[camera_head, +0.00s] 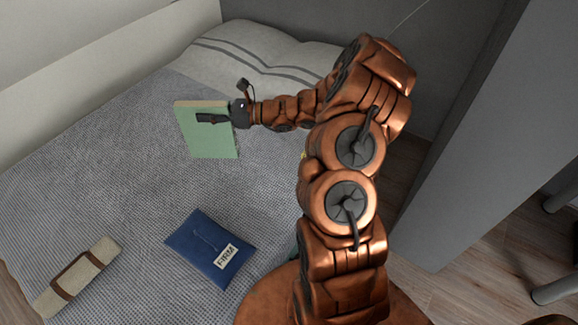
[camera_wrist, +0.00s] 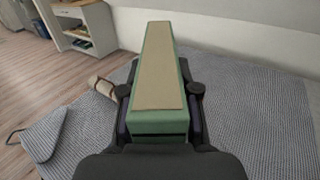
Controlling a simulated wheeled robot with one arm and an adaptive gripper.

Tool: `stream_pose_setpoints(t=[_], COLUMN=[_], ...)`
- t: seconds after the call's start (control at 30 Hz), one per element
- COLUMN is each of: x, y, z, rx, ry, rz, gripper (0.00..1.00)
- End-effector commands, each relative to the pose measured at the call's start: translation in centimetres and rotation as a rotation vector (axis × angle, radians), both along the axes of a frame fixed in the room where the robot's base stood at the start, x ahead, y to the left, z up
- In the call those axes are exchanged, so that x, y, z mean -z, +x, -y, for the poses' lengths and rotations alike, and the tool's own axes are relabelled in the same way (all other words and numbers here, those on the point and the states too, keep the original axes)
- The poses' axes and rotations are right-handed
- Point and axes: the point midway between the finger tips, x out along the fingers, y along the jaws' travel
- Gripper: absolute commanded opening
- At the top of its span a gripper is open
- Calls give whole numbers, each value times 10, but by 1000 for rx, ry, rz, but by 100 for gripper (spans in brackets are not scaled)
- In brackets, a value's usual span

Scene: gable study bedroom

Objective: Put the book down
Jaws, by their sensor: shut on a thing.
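A green book (camera_head: 207,137) is held in my gripper (camera_head: 213,117) over the bed (camera_head: 120,190), toward the pillow end. In the wrist view the book (camera_wrist: 158,75) points away from me, its pale page edge facing up, with a dark finger on each side of it. My gripper (camera_wrist: 160,100) is shut on the book. In the head view part of the book's upper right is hidden behind the gripper. I cannot tell from these views whether the book's lower edge touches the blanket.
A blue pouch labelled FIRM (camera_head: 208,245) and a rolled beige bundle with a brown strap (camera_head: 78,276) lie on the bed. A striped pillow (camera_head: 255,58) is at the head. A grey panel (camera_head: 465,130) stands right. Blanket around the book is clear.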

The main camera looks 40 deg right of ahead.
Motion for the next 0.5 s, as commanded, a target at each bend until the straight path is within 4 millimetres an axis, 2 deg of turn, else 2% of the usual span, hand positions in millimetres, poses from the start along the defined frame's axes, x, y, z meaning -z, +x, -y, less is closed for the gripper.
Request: stream_pose_setpoints(t=[0.03,0.5], x=[16,76], y=[-1,-19], z=[13,97], rx=[21,152], ry=[0,2], rz=[2,4], gripper=[0,0])
